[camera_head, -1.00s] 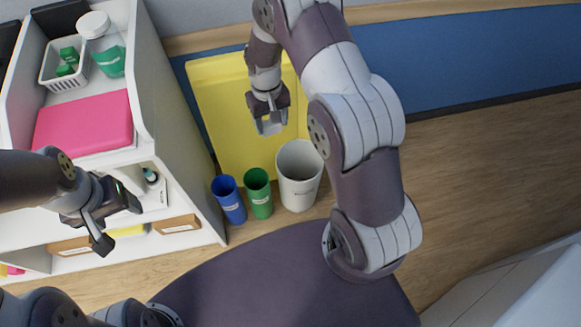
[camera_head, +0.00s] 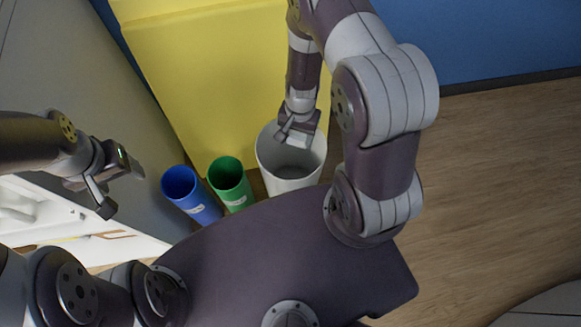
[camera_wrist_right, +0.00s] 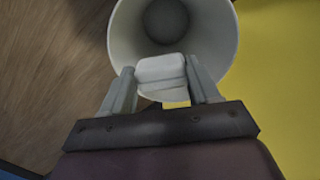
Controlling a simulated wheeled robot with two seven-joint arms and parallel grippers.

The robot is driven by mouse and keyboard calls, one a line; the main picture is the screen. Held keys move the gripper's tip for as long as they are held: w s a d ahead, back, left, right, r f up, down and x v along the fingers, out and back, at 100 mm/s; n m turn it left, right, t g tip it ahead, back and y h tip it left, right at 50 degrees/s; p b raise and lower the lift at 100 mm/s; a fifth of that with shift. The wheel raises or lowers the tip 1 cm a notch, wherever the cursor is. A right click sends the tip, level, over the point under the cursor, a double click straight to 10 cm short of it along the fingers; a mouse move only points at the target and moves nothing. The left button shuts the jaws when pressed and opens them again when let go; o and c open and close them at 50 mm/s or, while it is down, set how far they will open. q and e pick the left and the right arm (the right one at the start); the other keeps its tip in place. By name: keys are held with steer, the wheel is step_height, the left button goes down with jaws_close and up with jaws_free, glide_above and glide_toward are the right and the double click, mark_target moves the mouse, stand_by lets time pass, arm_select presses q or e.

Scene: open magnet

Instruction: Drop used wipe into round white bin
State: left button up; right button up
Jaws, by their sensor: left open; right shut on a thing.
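The round white bin (camera_head: 292,186) stands on the floor with its mouth up. My right gripper (camera_head: 294,138) is over the bin's mouth, near its back rim. In the right wrist view the gripper (camera_wrist_right: 163,85) is shut on a small pale grey-white folded wipe (camera_wrist_right: 160,69). The bin (camera_wrist_right: 221,62) opens beyond the wipe, and its darker bottom shows. The wipe is hard to make out in the head view. My left gripper (camera_head: 124,187) is open and empty at the left, apart from the bins.
A blue bin (camera_head: 191,197) and a green bin (camera_head: 231,186) stand left of the white bin. A large yellow bin or panel (camera_head: 200,75) is behind them. A white shelf unit (camera_head: 75,215) is at the left. Wooden floor (camera_head: 500,190) at the right is clear.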

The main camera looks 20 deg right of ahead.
mark_target(297, 143)
step_height(297, 143, down, 5)
steer(key=b, duration=0.4)
steer(key=shift+f, duration=0.1)
steer(key=o, duration=1.1)
steer(key=r+p, duration=0.2)
steer(key=r, duration=0.2)
steer(key=r+p, duration=0.1)
steer(key=r, duration=0.3)
steer(key=r+p, duration=0.2)
steer(key=r, duration=0.2)
steer(key=shift+w+d+p, duration=0.3)
steer(key=shift+w, duration=0.1)
steer(key=shift+r, duration=0.5)
